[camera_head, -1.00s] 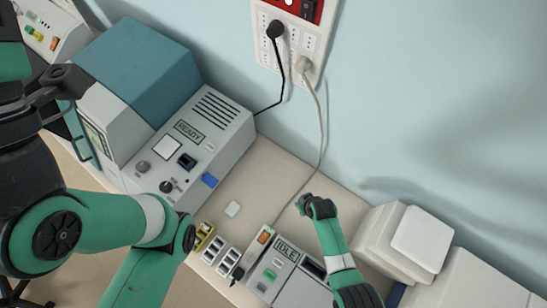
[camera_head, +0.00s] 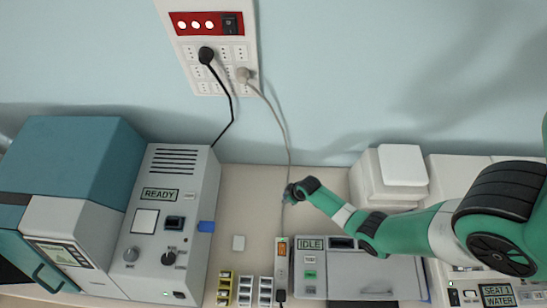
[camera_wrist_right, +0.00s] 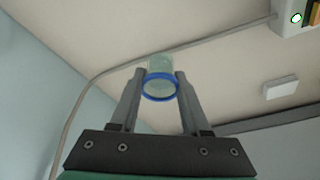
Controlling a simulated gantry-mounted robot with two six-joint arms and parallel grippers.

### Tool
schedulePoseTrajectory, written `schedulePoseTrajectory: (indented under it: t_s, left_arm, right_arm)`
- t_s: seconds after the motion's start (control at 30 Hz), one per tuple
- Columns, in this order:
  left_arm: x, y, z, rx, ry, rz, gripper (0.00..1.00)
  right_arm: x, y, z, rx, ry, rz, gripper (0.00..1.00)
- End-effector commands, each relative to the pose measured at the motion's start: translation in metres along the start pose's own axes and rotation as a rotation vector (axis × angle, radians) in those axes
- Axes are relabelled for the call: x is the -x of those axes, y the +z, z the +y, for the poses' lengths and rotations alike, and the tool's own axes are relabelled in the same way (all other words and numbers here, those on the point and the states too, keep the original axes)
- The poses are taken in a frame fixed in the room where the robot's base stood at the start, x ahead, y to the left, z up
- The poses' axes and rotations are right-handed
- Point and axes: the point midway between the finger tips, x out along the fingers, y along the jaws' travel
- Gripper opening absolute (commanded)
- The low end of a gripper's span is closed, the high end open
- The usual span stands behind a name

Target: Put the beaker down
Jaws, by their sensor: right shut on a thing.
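The beaker (camera_wrist_right: 161,64) is a small clear, greenish cylinder with a blue ring, seen in the right wrist view between my fingertips. My right gripper (camera_wrist_right: 160,82) is shut on it, one finger on each side. In the head view my right gripper (camera_head: 288,193) is over the bare back part of the bench, behind the IDLE device. The beaker is too small and covered there to make out clearly. I cannot tell whether its base touches the bench. My left gripper is not in view.
The IDLE device (camera_head: 356,278) stands in front of the gripper, and white boxes (camera_head: 401,166) stand to its right. The READY machine (camera_head: 160,226) is at the left. A grey cable (camera_head: 285,132) runs down the wall beside the gripper. Bare bench (camera_head: 245,200) lies left of it.

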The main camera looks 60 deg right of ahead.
Motion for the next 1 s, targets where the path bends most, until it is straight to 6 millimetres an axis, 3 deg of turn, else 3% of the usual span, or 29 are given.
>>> schedulePoseTrajectory:
  t_s: [0.17, 0.4, 0.8, 0.83, 1.0]
  left_arm:
    - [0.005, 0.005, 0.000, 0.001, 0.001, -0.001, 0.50]
    - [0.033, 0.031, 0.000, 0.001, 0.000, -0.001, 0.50]
    - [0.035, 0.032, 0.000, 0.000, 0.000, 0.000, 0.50]
    - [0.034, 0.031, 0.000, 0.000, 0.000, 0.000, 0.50]
    - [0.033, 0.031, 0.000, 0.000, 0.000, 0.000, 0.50]
  right_arm:
    - [-0.006, 0.000, 0.000, 0.001, 0.000, 0.001, 0.00]
    - [-0.044, 0.009, 0.002, -0.007, 0.002, 0.000, 0.00]
    - [-0.046, 0.010, 0.003, -0.007, 0.003, 0.000, 0.00]
    - [-0.045, 0.010, 0.003, -0.007, 0.003, 0.000, 0.50]
    - [-0.044, 0.010, 0.002, -0.007, 0.002, 0.000, 0.76]
